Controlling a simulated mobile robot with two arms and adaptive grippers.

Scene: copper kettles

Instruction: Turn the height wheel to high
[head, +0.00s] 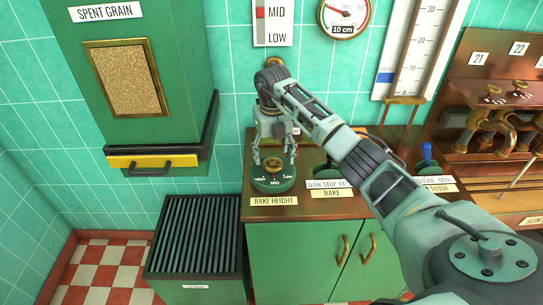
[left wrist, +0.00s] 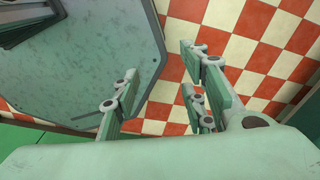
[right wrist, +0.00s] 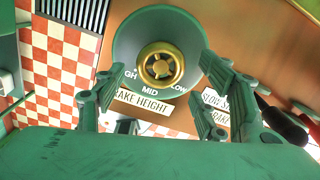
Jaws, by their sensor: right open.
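The height wheel is a small brass handwheel (right wrist: 160,66) on a round green base (head: 273,185) marked high, mid and low, above a RAKE HEIGHT label (head: 274,201). In the right wrist view, MID is at the near side, LOW to the right, and HIGH to the left, partly hidden by a finger. Its setting cannot be read. My right gripper (head: 274,158) is open above the wheel, its fingers spread either side and apparently not touching it. My left gripper (left wrist: 175,48) is open and empty above the checkered floor.
A wall scale (head: 272,22) shows MID and LOW, its top cut off. Beside the wheel are the RAKE control (head: 332,193) and a blue-knobbed lever (head: 427,150).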

